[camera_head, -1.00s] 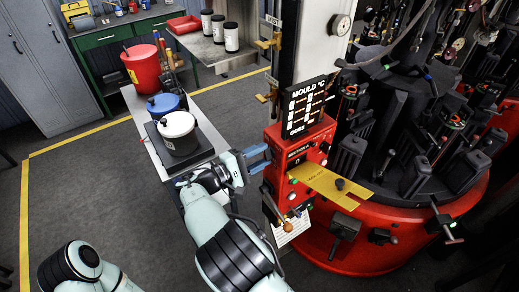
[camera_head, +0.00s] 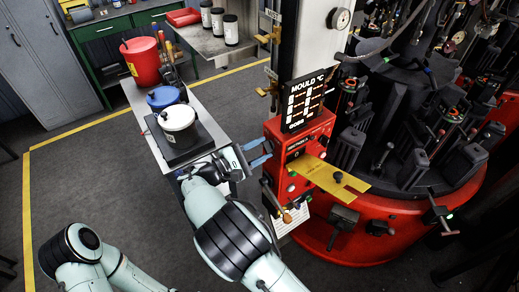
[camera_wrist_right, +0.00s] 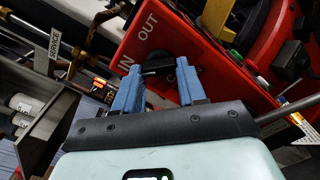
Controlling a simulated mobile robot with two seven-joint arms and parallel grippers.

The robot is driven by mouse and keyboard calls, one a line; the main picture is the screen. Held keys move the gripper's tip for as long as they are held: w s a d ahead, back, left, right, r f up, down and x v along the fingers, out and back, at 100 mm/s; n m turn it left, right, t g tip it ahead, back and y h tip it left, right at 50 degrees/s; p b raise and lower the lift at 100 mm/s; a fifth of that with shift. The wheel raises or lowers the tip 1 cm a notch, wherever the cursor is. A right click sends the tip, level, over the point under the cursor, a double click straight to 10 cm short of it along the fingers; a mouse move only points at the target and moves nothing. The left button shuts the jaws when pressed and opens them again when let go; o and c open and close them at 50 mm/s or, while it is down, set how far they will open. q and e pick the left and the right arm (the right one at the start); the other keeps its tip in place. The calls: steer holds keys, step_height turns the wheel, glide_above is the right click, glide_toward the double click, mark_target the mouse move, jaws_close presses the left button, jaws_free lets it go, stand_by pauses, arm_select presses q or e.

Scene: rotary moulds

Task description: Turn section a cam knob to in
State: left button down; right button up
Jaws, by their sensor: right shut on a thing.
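The red control box (camera_head: 297,143) carries the cam knob on its left side, which the head view does not show clearly. In the right wrist view the black cam knob (camera_wrist_right: 158,67) sits between the blue fingertips of my right gripper (camera_wrist_right: 158,72). The white words IN and OUT stand on the red face (camera_wrist_right: 175,38), with IN near the left finger. My right gripper (camera_head: 262,156) is shut on the knob, its fingers at the box's side. Which word the knob points to I cannot tell. My left arm shows at lower left; its gripper is out of view.
A yellow plate (camera_head: 325,176) juts from the box's front. A lever with an orange-brown knob (camera_head: 287,217) hangs below. A narrow bench (camera_head: 140,100) with a white-lidded pot (camera_head: 178,118) stands left of my right wrist. Open grey floor lies further left.

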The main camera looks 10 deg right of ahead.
steer(key=o, duration=1.1)
steer(key=shift+c, duration=0.2)
steer(key=v, duration=1.3)
steer(key=shift+a, duration=0.25)
